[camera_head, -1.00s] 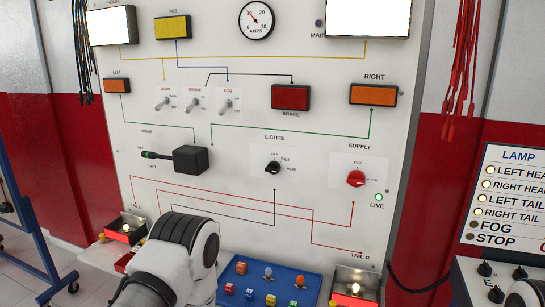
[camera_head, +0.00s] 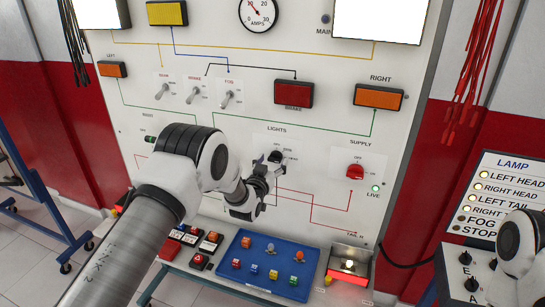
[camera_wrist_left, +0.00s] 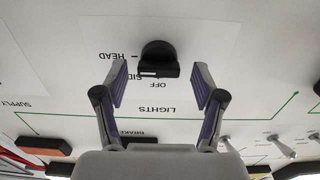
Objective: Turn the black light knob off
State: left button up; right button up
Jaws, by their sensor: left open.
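The black light knob (camera_head: 275,157) sits on the white panel under the LIGHTS label, partly hidden by my left gripper in the head view. In the left wrist view the knob (camera_wrist_left: 158,58) shows upside down, with OFF, SIDE and HEAD printed beside it. I cannot tell surely which label it points at. My left gripper (camera_head: 262,178) is open in front of the panel. In the wrist view its fingers (camera_wrist_left: 160,88) are spread on both sides, just short of the knob, with nothing between them. My right gripper is out of view.
A red supply knob (camera_head: 355,172) is right of the light knob, near the lit green LIVE lamp (camera_head: 375,189). Toggle switches (camera_head: 195,93) stand up-left. A blue tray (camera_head: 225,262) with small coloured parts lies below. The lamp board (camera_head: 510,190) shows several lit lights.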

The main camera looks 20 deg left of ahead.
pick_arm(q)
jog(key=shift+d+r, duration=0.1)
jog(key=shift+r, duration=0.1)
jog(key=shift+w, duration=0.1)
jog(key=c, duration=1.1)
jog(key=shift+f, duration=0.1)
jog(key=shift+c, duration=0.2)
